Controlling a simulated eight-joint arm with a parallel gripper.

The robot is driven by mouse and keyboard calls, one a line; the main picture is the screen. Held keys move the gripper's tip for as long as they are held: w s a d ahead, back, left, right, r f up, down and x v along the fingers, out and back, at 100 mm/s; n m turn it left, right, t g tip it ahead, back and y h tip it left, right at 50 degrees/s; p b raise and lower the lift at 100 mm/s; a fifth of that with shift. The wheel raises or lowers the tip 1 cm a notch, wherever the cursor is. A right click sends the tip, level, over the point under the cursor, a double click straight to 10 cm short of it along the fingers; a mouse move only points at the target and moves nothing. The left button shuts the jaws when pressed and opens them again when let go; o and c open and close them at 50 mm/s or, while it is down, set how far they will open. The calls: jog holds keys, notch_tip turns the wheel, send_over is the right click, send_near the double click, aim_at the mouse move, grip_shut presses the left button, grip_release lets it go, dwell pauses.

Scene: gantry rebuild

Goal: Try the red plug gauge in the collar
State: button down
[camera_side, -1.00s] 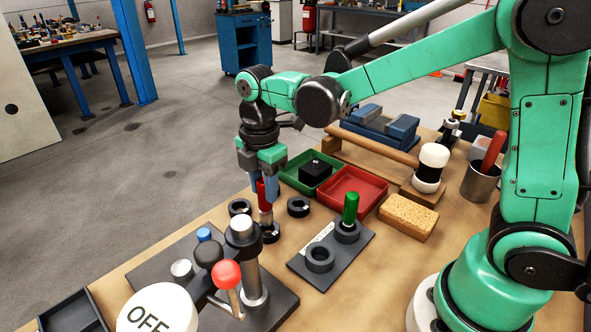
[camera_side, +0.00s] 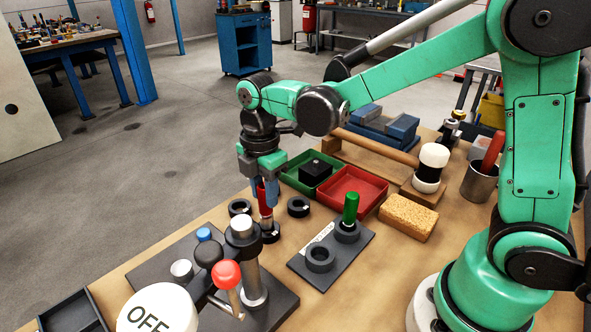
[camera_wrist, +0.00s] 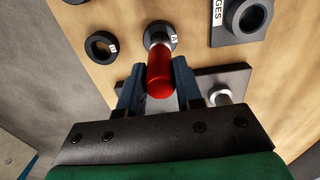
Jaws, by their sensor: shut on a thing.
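My gripper (camera_side: 264,188) is shut on the red plug gauge (camera_side: 265,201), which it holds upright by its red handle. In the wrist view the red handle (camera_wrist: 160,75) is between the fingers. The gauge's silver end meets a dark collar (camera_side: 271,236) on the bench, which also shows in the wrist view with a white tag (camera_wrist: 174,40). How deep the silver end sits in the bore is hidden. Two other dark collars lie nearby, one on the left (camera_side: 240,207) and one on the right (camera_side: 299,206).
A dark gauge stand (camera_side: 302,264) has an empty holder and a green gauge (camera_side: 350,208). A lever fixture with a red knob (camera_side: 227,274) stands close in front. A green tray (camera_side: 291,176) and red tray (camera_side: 374,196) lie behind; a sponge (camera_side: 408,217) is right.

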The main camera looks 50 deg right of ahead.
jog(key=shift+f, duration=0.35)
dwell(0.4)
jog(key=shift+r, duration=0.1)
dwell(0.3)
jog(key=shift+r, duration=2.95)
